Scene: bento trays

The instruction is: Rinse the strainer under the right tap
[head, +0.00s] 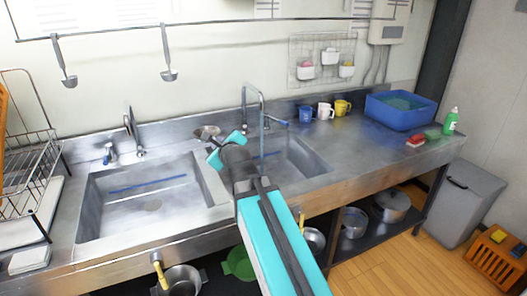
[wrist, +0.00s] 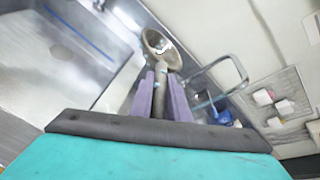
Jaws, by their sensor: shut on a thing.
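The strainer is a round metal bowl on a handle; its bowl (head: 206,132) shows in the head view above the divider between the two basins, left of the right tap. My gripper (head: 216,145) is shut on its handle. In the wrist view the strainer (wrist: 162,47) points away from my gripper (wrist: 160,88), the handle between the two purple fingers. The right tap (head: 245,103) has an arched spout and a blue-tipped lever (head: 278,121). A thin vertical line hangs below the spout; I cannot tell if it is water. My arm partly hides the right basin (head: 310,158).
The left basin (head: 104,202) is empty, with its own tap (head: 134,132). Cups (head: 325,110) and a blue tub (head: 385,112) stand right of the right tap. A wire rack (head: 30,150) stands at far left. Ladles (head: 168,72) hang from a wall rail.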

